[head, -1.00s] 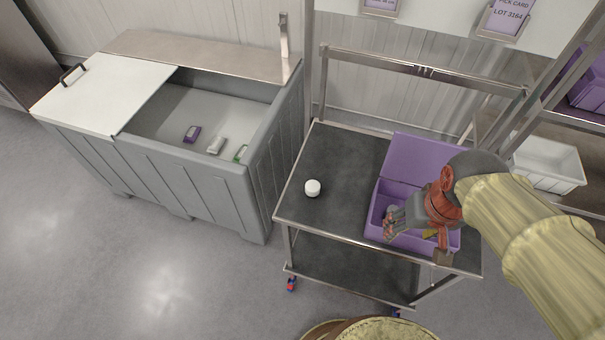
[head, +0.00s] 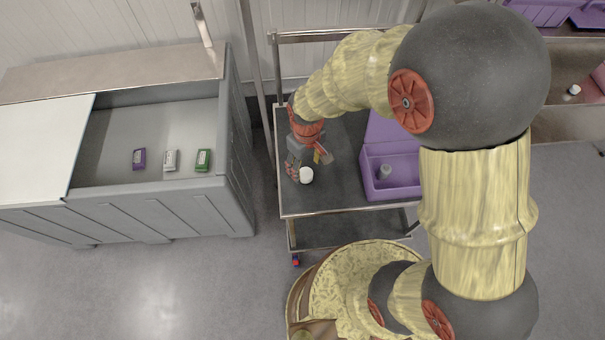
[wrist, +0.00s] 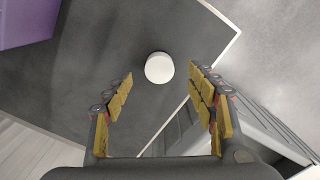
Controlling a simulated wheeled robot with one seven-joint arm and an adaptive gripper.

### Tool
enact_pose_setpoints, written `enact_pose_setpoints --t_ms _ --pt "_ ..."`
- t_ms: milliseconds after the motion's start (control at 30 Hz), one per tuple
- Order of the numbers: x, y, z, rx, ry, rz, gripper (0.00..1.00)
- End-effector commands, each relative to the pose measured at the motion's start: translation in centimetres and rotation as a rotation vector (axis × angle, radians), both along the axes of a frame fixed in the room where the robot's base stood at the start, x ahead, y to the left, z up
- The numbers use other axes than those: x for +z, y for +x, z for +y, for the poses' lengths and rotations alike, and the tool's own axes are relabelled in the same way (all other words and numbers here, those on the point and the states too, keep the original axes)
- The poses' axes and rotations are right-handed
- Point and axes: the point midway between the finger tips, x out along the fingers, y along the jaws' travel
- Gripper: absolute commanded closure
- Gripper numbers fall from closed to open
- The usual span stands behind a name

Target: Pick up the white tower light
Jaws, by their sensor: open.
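The white tower light (head: 306,175) is a small white cylinder standing on the dark top of the steel cart (head: 345,193). In the wrist view the tower light (wrist: 159,68) shows as a round white top, ahead of the fingertips and roughly between their lines. My gripper (head: 301,163) is above the cart's left part, close to the tower light in the head view. In the wrist view my gripper (wrist: 161,80) is open with its padded fingers wide apart and nothing between them. I cannot tell the exact height left between fingers and light.
A purple open box (head: 405,178) with a small pale item (head: 385,171) inside stands on the cart's right. A grey bin (head: 160,213) to the left holds purple, white and green items. The cart's rear frame (head: 300,38) rises behind my arm.

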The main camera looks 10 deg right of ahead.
Motion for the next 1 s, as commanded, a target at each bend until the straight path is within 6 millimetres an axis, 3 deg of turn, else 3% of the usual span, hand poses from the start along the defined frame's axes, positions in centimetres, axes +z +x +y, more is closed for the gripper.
enact_pose_setpoints --t_ms 500,733,1000 --pt "-5.6 0.3 0.2 -0.002 -0.001 0.001 0.43" --pt "-5.7 0.3 0.2 -0.002 0.000 0.000 0.43" --pt "-5.7 0.3 0.2 -0.002 0.000 0.000 0.58"
